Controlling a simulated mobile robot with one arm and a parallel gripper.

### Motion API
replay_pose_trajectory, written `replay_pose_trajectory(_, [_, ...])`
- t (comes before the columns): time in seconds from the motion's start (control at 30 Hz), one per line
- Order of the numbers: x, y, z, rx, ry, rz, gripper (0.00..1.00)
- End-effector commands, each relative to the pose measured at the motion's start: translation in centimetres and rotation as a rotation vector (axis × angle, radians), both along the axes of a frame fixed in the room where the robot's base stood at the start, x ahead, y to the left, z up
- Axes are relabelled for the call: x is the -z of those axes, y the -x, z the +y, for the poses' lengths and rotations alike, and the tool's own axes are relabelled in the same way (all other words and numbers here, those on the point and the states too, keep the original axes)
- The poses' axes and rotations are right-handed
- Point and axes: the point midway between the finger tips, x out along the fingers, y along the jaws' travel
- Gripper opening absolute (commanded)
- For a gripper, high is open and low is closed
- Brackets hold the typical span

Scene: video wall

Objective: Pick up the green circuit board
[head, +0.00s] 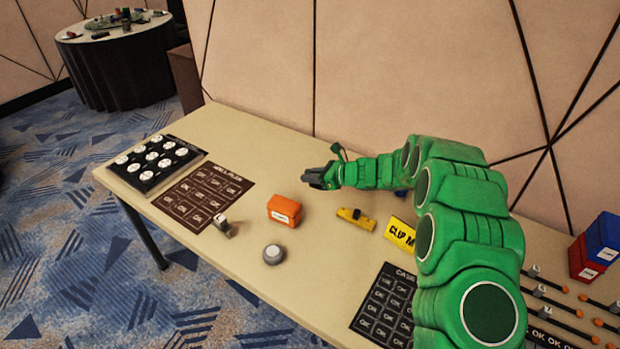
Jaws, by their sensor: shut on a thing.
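My gripper (315,179), at the end of my green arm, is in the head view over the rear middle of the table. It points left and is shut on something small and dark. The held thing is mostly hidden by the dark fingers, so I cannot make out its shape or colour. No green circuit board shows clearly on the table. A small dark green piece stands up beside the wrist; I cannot tell whether it is part of my gripper.
The beige table (250,130) holds an orange box (284,210), yellow tool (355,217), grey round piece (273,254) and yellow sign (400,235). At left are a brown mat (203,196) and black tray (153,163). Blue (603,236) and red (583,262) bins stand right.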

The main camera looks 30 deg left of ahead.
Motion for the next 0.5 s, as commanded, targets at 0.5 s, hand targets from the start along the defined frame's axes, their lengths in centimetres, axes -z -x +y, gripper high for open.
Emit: replay_pose_trajectory(0.5, [-3.4,4.9,-4.5,-0.001,-0.002,0.003,0.0])
